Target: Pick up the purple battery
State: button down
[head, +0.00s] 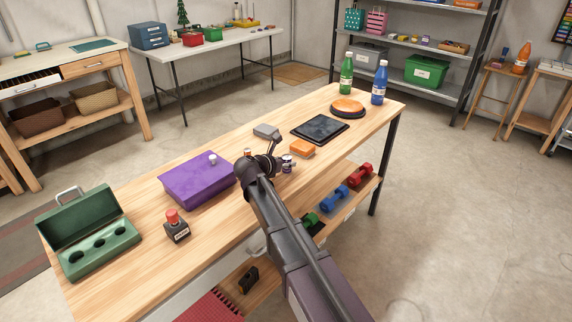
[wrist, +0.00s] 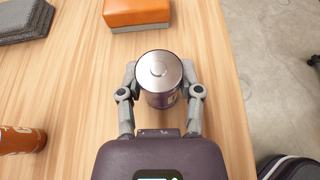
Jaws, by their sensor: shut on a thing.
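The purple battery (wrist: 163,98) stands upright between my fingers in the wrist view, with its round silver top facing the camera and a strip of purple side showing. In the head view the purple battery (head: 287,168) shows at the end of my arm, near the table's front edge, partly hidden. My gripper (wrist: 160,72) is shut on it, one finger on each side. My gripper also shows in the head view (head: 279,163). I cannot tell whether the battery's base touches the wooden table (head: 130,256).
An orange block (head: 302,149) and a grey block (head: 267,131) sit behind.

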aim_at(287, 156)
jog(key=shift+r, duration=0.1)
dwell(0.3)
notch_tip(287, 156, up, 4)
jog(key=p, duration=0.3)
jog(key=shift+f+p, duration=0.25)
jog(key=shift+p, duration=0.1)
jog(key=s+a, duration=0.1)
jog(key=s, duration=0.4)
jog(key=s+a+r+p, duration=0.1)
jog(key=s+a, duration=0.1)
jog(key=s, duration=0.3)
jog(key=s+a, duration=0.2)
jog(key=s, duration=0.3)
jog(key=shift+s+r, duration=0.1)
jog(key=shift+r, duration=0.05)
jog(key=shift+r, duration=0.1)
